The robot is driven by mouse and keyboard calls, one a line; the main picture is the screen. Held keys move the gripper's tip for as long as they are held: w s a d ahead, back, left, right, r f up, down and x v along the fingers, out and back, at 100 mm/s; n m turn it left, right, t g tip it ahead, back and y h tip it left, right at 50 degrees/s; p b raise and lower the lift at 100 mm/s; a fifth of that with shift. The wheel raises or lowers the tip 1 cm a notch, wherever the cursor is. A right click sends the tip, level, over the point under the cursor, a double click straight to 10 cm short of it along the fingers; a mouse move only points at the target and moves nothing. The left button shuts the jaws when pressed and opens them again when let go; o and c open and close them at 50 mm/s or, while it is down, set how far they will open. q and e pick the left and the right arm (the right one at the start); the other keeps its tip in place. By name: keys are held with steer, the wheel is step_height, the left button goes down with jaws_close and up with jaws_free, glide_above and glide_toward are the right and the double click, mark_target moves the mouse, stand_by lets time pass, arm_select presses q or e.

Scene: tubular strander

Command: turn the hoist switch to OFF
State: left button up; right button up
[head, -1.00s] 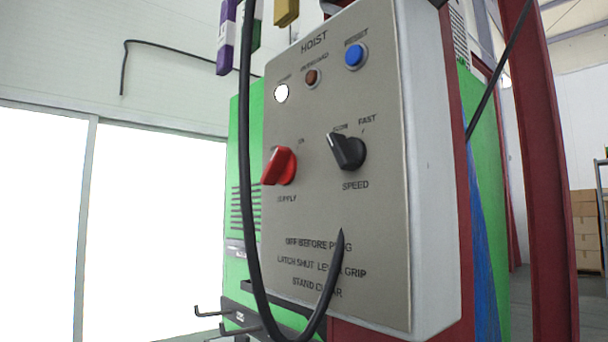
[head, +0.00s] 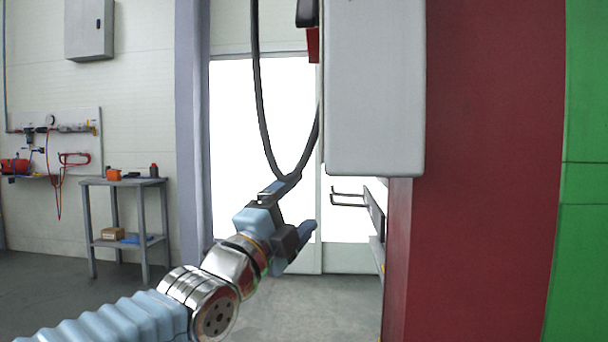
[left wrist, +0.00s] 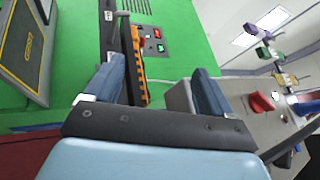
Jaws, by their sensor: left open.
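The hoist box (head: 375,90) shows nearly edge-on in the head view, its front panel facing left. Its red switch (head: 313,45) sticks out as a thin sliver, and the black knob (head: 307,12) is at the top edge. In the left wrist view the red switch (left wrist: 262,102) is on the grey panel (left wrist: 262,128) at the right, outside the jaws; its setting cannot be read. My left gripper (head: 297,208) is open and empty, lower than the switch and left of the box. Its two blue fingers (left wrist: 155,85) stand wide apart in the wrist view.
A black cable (head: 262,110) hangs in a loop whose bottom overlaps my left gripper; contact cannot be told. Hooks (head: 348,196) stick out below the box. A red column (head: 480,200) stands right. A small table (head: 122,182) is at far left.

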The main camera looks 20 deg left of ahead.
mark_target(308, 48)
arm_select(q)
steer(key=s+r+m+t+h, duration=0.25)
steer(key=s+r+m, duration=0.35)
steer(key=s+r, duration=0.8)
steer(key=shift+t, duration=0.45)
steer(key=p+x, duration=0.2)
steer(key=x, duration=0.4)
steer(key=p+x, duration=0.3)
steer(key=x, duration=0.4)
steer(key=shift+w+d+f+p, duration=0.15)
steer(key=shift+w+d+p, duration=0.1)
steer(key=shift+p, duration=0.1)
